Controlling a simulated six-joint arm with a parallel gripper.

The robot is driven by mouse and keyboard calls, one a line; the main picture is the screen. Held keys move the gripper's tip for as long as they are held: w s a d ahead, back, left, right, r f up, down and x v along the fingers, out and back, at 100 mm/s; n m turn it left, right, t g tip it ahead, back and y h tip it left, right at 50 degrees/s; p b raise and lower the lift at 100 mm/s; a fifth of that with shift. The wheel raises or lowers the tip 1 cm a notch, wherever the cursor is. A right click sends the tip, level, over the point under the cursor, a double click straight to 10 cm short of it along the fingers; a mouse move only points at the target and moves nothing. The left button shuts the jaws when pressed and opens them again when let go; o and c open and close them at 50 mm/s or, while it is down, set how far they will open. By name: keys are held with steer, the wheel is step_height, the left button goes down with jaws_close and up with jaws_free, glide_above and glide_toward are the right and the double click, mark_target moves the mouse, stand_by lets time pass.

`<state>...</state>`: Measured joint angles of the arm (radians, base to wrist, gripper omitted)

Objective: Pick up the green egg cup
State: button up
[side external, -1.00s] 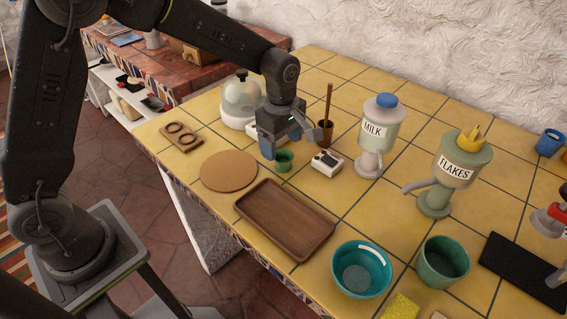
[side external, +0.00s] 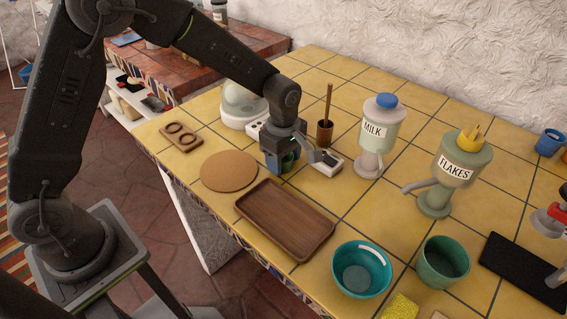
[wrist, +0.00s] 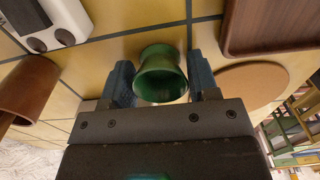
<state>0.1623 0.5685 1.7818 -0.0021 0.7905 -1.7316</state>
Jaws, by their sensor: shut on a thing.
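The green egg cup (wrist: 161,76) stands between the two blue fingers of my gripper (wrist: 162,82) in the wrist view. The fingers are shut on it, one on each side. In the side external view, my gripper (side external: 284,163) is low at the counter, and only part of the green egg cup (side external: 289,161) shows between the fingers. Whether its base touches the counter is hard to tell.
A round cork mat (side external: 228,171) lies to the left and a brown wooden tray (side external: 285,220) in front. A brown pot with a stick (side external: 325,131) and the milk dispenser (side external: 378,135) stand behind and right.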

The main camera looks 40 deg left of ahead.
steer(key=shift+c, duration=1.2)
steer(key=shift+r, duration=0.1)
